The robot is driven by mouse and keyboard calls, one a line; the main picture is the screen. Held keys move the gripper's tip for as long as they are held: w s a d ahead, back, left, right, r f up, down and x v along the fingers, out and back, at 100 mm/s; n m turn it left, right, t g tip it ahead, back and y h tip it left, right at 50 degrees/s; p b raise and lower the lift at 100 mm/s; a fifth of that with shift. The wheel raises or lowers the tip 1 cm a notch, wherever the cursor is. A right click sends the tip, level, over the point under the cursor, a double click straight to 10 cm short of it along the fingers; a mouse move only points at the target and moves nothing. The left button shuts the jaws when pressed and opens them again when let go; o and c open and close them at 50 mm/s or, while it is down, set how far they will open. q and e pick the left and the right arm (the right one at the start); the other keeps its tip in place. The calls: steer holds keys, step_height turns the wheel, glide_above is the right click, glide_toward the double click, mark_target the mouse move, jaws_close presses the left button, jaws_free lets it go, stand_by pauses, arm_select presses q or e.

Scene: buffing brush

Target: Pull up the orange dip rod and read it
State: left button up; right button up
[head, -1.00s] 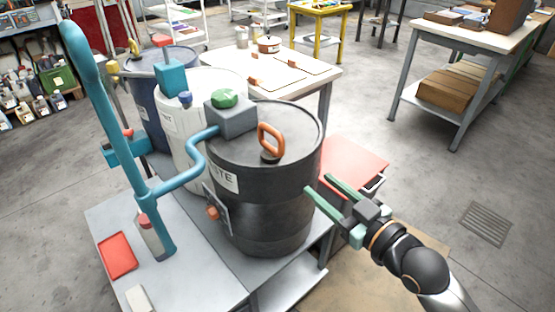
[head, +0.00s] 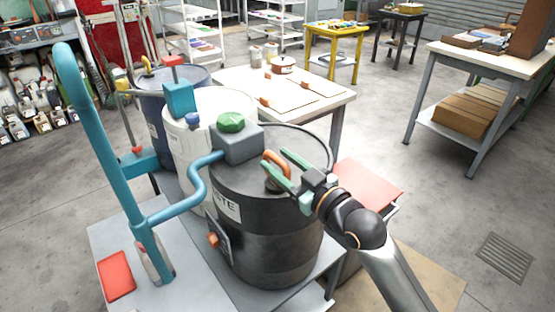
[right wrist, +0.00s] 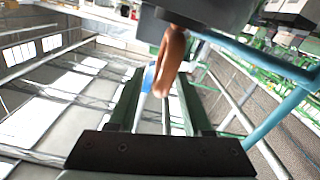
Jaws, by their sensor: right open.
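The orange dip rod (head: 277,156) shows as an upright loop handle on the lid of the black drum (head: 270,245); its shaft is hidden. My right gripper (head: 276,161), with green fingers, is open at the handle, and its fingers partly cover the loop in the head view. In the right wrist view the orange loop (right wrist: 172,60) appears between the two finger lines, near the fingertips. I cannot tell whether a finger touches it. My left gripper is out of view.
A grey box with a green knob (head: 231,122) sits on the lid left of the handle. A teal pipe (head: 200,175) and tall teal handle (head: 95,125) stand left. White (head: 185,135) and dark blue drums (head: 150,105) stand behind. A red-topped cart (head: 368,185) is at the right.

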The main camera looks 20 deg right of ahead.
steer(key=shift+w+a, duration=0.2)
steer(key=shift+w, duration=0.35)
jaws_close()
stand_by(1.1)
